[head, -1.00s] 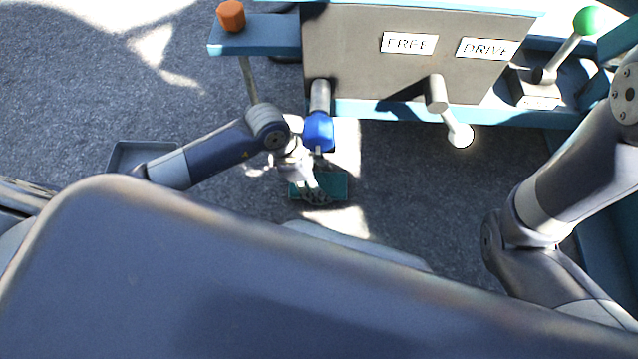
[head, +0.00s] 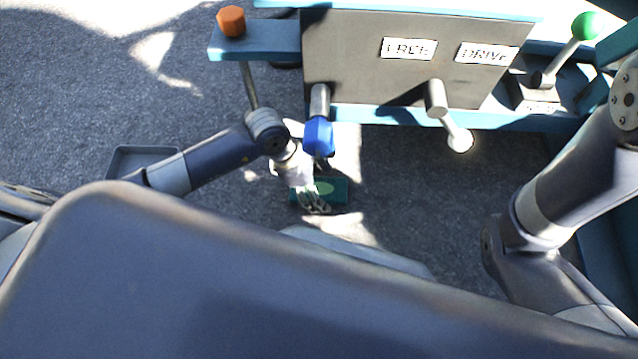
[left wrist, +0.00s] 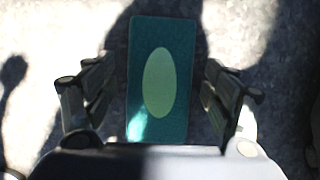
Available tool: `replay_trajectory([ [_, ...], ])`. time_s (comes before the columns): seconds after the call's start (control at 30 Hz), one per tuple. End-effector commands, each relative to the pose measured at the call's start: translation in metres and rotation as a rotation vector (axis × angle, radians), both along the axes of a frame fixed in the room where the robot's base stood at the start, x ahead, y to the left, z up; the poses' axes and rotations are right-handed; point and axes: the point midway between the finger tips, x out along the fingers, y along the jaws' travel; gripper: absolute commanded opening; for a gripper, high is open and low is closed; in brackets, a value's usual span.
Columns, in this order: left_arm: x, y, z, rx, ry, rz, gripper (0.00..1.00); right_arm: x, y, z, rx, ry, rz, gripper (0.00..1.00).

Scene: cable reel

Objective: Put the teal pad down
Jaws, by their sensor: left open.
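The teal pad (head: 337,187) lies below the blue handle in the head view, partly hidden by my left gripper (head: 316,208). The left wrist view shows the pad (left wrist: 160,75) as a teal rectangle with a pale green oval on top, apparently on the grey floor. My left gripper (left wrist: 158,105) is open, with one finger on each side of the pad. Gaps show between both fingers and the pad's sides. My right arm shows at the right of the head view, but its gripper is not visible.
A crank (head: 447,115) and a green-knobbed lever (head: 586,26) are farther right. A shallow grey tray (head: 143,158) lies at the left. Floor right of the pad is clear.

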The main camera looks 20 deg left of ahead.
Motion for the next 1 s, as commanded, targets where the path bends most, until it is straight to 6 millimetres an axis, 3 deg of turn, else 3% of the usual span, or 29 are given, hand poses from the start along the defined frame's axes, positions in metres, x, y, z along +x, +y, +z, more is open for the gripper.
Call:
replay_trajectory([
  [0.17,-0.001,0.005,0.015,0.003,0.002,0.000,0.78,0.000,0.000,0.022,0.000,0.000,0.000,0.40],
  [0.4,-0.018,0.061,0.015,0.009,0.006,0.003,0.78,0.000,0.000,0.050,0.000,0.000,0.000,0.40],
  [0.63,-0.030,0.103,0.012,0.004,0.004,0.001,0.78,0.000,0.000,0.067,0.000,0.000,0.000,0.40],
  [0.8,-0.034,0.117,0.011,0.002,0.002,0.001,0.78,0.000,0.000,0.072,0.000,0.000,0.000,0.40],
  [1.0,-0.034,0.120,0.010,0.000,0.000,0.000,0.78,0.000,0.000,0.072,0.000,0.000,0.000,0.40],
])
